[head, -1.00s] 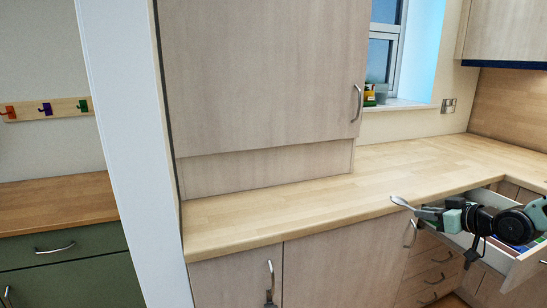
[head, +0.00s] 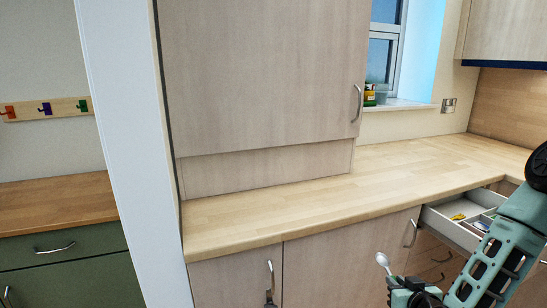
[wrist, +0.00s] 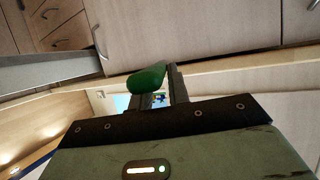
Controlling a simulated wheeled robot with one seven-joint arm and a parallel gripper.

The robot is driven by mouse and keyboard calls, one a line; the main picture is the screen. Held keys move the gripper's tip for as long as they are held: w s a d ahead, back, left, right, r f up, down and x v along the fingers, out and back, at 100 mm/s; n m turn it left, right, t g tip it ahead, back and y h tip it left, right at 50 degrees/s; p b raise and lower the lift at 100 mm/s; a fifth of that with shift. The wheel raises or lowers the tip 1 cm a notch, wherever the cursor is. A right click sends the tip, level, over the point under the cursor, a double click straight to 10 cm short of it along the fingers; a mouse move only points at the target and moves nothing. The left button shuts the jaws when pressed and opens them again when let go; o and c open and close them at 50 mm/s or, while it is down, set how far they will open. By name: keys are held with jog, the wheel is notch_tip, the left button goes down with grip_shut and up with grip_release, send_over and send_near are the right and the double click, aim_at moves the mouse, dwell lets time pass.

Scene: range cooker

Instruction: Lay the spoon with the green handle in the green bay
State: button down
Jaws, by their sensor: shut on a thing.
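My gripper (head: 398,288) is shut on the spoon with the green handle. The spoon's pale bowl (head: 382,260) sticks out up and to the left of the gripper in the head view, in front of the lower cupboards. In the wrist view the green handle (wrist: 147,79) shows between the fingers (wrist: 158,90). An open white drawer (head: 452,232) is at the right, above and to the right of the gripper in the picture. My arm covers part of it. I cannot make out the green bay.
The drawer holds small yellow items (head: 458,217) and pale dividers. The wooden worktop (head: 300,205) is clear. Cupboard handles (head: 269,278) stick out below it. A tall cupboard (head: 260,80) stands on the worktop. Small things sit on the window sill (head: 371,96).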

jog(key=shift+f+v, duration=0.1)
jog(key=shift+v, duration=1.3)
jog(key=shift+f+v, duration=0.15)
jog(key=shift+v, duration=1.2)
jog(key=shift+a, duration=0.1)
